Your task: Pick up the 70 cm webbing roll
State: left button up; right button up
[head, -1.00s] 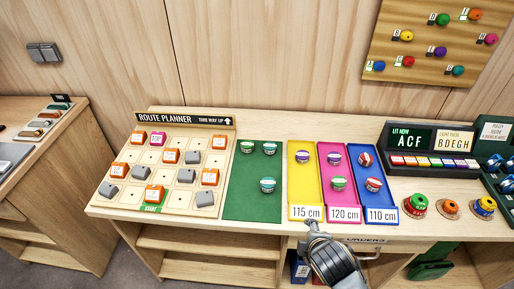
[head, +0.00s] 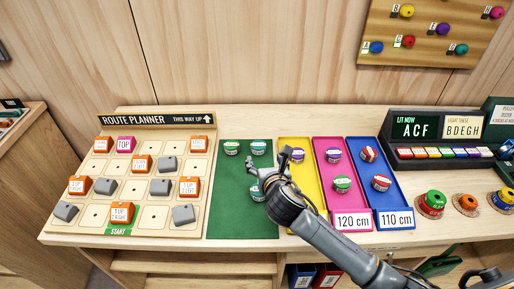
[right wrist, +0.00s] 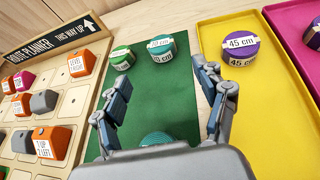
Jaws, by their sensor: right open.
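Three green or teal webbing rolls are on the green mat (head: 228,215). The back-left one (head: 231,148) and back-right one (head: 258,147) stand side by side; the front one (head: 257,191) is partly hidden by my right gripper (head: 274,166). In the right wrist view, the back-right roll (right wrist: 161,47) has a "cm" label whose number I cannot read surely. The front roll (right wrist: 155,138) shows only its top edge above the gripper body. My right gripper (right wrist: 163,78) is open and empty above the mat, fingers pointing towards the back rolls. My left gripper is not in view.
The route planner board (head: 130,122) with blocks lies left of the mat. Yellow (head: 300,186), pink (head: 337,198) and blue (head: 383,205) trays with rolls lie right. A purple 45 cm roll (right wrist: 240,50) is in the yellow tray. A lit sign box (head: 437,130) stands further right.

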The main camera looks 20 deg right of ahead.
aim_at(259, 146)
jog(key=x, duration=0.5)
jog(key=shift+w+f, duration=0.1)
jog(key=shift+f, duration=0.1)
jog(key=shift+w+f, duration=0.1)
jog(key=shift+w, duration=0.15)
jog(key=shift+w+d, duration=0.1)
jog(key=shift+w, duration=0.4)
jog(key=x, duration=0.3)
jog(key=shift+w+d+f, duration=0.1)
jog(key=shift+w+f, duration=0.05)
jog(key=shift+w, duration=0.15)
jog(key=shift+w+f, duration=0.1)
jog(key=shift+w, duration=0.1)
jog(key=c, duration=1.1)
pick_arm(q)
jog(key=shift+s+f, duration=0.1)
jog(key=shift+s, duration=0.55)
pick_arm(e)
jog(key=shift+c, duration=0.7)
